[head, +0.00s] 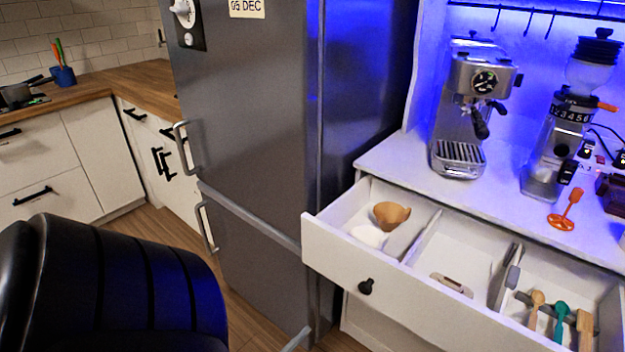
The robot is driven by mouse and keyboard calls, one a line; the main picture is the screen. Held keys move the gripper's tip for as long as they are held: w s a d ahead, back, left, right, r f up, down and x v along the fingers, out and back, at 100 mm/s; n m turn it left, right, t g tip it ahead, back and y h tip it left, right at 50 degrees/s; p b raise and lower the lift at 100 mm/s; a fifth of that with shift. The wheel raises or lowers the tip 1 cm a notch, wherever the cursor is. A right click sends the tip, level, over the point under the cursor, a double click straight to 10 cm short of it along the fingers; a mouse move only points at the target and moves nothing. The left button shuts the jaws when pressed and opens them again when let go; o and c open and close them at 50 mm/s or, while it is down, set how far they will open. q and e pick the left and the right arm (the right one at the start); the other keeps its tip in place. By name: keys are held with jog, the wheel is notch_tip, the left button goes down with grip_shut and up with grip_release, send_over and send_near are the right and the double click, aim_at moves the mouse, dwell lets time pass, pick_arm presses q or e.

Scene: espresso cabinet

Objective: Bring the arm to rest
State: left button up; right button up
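Neither of my grippers is in the head view. The espresso cabinet (385,162) stands at the right with its wide white drawer (335,248) pulled out. In the drawer's left compartment lie a tan bowl-like cup (391,215) and a white round thing (368,236). The middle compartment holds a small flat item (451,284). The right compartment holds a wooden-handled tool (535,306), a teal spoon-like tool (560,318) and a wooden block-like tool (584,328).
An espresso machine (462,105), a grinder (556,145) and an orange tool (566,212) stand on the cabinet top. A tall grey fridge (255,110) is shut beside it. A large black ribbed shape (120,290) fills the lower left. Open floor (165,232) shows between.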

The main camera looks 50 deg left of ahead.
pick_arm(q)
jog(key=shift+f, duration=0.1)
dwell(0.3)
jog(key=s+d+f+g+h, duration=0.2)
jog(key=d+f+g, duration=0.2)
jog(key=f, duration=0.8)
jog(key=s+d+f+g+h, duration=0.2)
jog(key=d+f+g, duration=0.25)
jog(key=f, duration=0.65)
jog(key=s+f+m+g, duration=0.2)
jog(key=s+f+g, duration=0.6)
jog(key=s+f, duration=0.4)
jog(key=shift+s, duration=1.15)
